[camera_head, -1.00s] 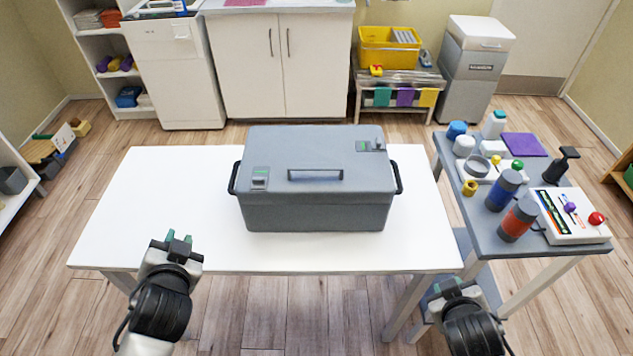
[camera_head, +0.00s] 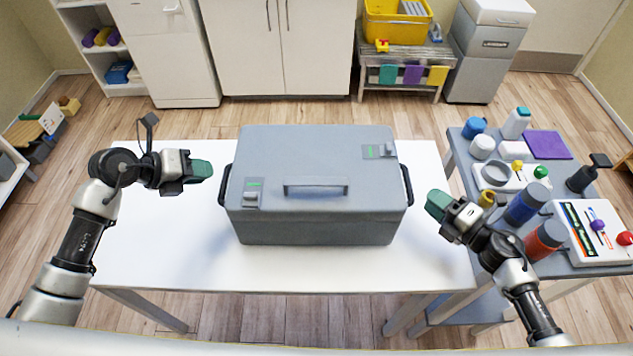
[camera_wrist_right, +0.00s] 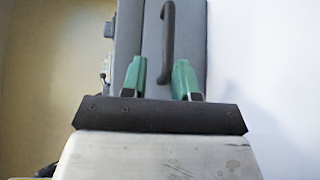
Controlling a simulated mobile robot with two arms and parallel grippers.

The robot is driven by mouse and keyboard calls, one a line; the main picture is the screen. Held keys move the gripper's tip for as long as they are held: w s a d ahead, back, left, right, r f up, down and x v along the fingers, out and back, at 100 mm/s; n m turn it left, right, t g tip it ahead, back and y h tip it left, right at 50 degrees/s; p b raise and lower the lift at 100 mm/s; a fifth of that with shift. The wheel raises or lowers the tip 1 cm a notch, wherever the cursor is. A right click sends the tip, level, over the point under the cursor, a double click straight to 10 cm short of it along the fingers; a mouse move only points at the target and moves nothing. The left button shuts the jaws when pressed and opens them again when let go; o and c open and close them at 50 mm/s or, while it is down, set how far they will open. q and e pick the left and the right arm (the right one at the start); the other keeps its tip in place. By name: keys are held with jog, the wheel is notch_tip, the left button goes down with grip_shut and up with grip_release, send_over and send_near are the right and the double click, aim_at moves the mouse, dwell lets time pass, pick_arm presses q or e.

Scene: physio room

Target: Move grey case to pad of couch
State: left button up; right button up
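The grey case (camera_head: 318,215) sits closed on the white table (camera_head: 150,240), with a top handle, two latches and a dark handle at each end. My left gripper (camera_head: 202,170) is left of the case, apart from its left handle (camera_head: 224,185); its finger gap cannot be made out. My right gripper (camera_head: 437,204) is right of the case, just short of the right handle (camera_head: 407,184). In the right wrist view its green fingers (camera_wrist_right: 160,78) are apart and empty, with the dark handle (camera_wrist_right: 168,40) ahead of them. I cannot identify a couch pad.
A grey side table (camera_head: 470,170) at the right holds bottles, a purple pad (camera_head: 546,145) and a white panel (camera_head: 590,230), close to my right arm. A yellow crate (camera_head: 398,20) stands on a rack at the back. Floor lies open behind the white table.

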aim_at(224, 180)
jog(key=shift+w+d+f+n+g+y, duration=0.2)
jog(key=shift+f+n+g+y, duration=0.1)
jog(key=shift+f+n+g, duration=0.5)
pick_arm(q)
jog(key=a+y, duration=0.1)
jog(key=a+f+g+y, duration=0.1)
jog(key=a, duration=0.1)
jog(key=shift+w+a, duration=0.1)
jog(key=shift+w, duration=0.1)
pick_arm(e)
jog(key=shift+s+r, duration=0.1)
jog(key=shift+r, duration=0.2)
